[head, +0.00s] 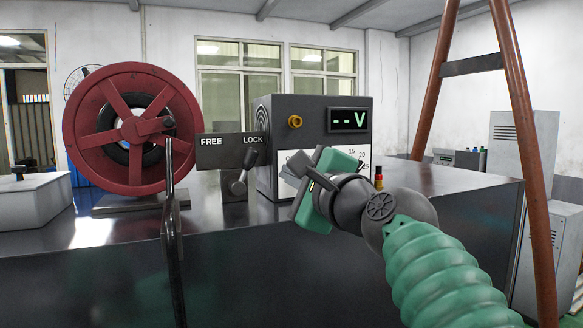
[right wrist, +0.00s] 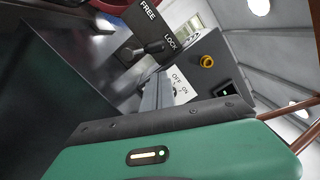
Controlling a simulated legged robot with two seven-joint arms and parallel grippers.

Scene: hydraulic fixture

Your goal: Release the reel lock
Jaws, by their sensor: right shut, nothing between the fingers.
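The reel lock is a dark plate (head: 229,152) marked FREE on the left and LOCK on the right, with a metal lever (head: 239,186) at its LOCK end. The lever also shows in the right wrist view (right wrist: 152,48), nearer the word LOCK. The red reel (head: 132,128) with a black hose coil stands to its left. My right gripper (head: 306,190) is to the right of the lever, in front of the grey meter box, apart from the lever. It is shut and empty; its fingertips are partly hidden by its own body. My left gripper is not in view.
The grey meter box (head: 275,125) with a display and yellow knob stands right of the lock. A dark bent rod (head: 171,215) rises in front of the reel. A light box (head: 38,205) sits at left. A brown frame leg (head: 541,220) stands at right.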

